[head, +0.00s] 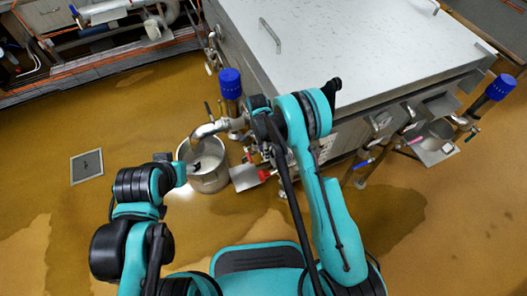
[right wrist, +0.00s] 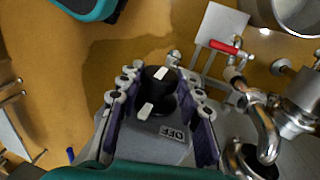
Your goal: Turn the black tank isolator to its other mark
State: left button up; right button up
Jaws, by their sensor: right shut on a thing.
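The black tank isolator (right wrist: 156,92) is a round black knob on a grey box, seen in the right wrist view. White bars show on the knob and near its lower edge. An OFF label (right wrist: 172,133), inverted in this view, is on the box. My right gripper (right wrist: 160,100) has its fingers on either side of the knob, shut on it. In the head view my right gripper (head: 281,156) is low beside the tank, and my arm hides the isolator. My left gripper (head: 194,168) shows small and dark near a metal bucket; its jaws are unclear.
A large steel tank (head: 350,45) with a flat lid stands behind my right arm. A curved steel pipe (head: 212,128) and a red-handled valve (right wrist: 222,46) are close to the right gripper. The steel bucket (head: 209,184) stands on the wet floor. Floor to the left is mostly clear.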

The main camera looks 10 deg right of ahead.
jog(key=t, duration=0.2)
jog(key=t+y, duration=0.1)
jog(key=shift+s+t, duration=0.2)
jog(key=shift+t, duration=0.2)
jog(key=o, duration=1.2)
jog(key=shift+c, duration=0.2)
notch_tip(320, 180, up, 12)
jog(key=s, duration=0.1)
jog(key=shift+s+d, duration=0.25)
jog(key=shift+s, duration=0.1)
jog(key=shift+f, duration=0.1)
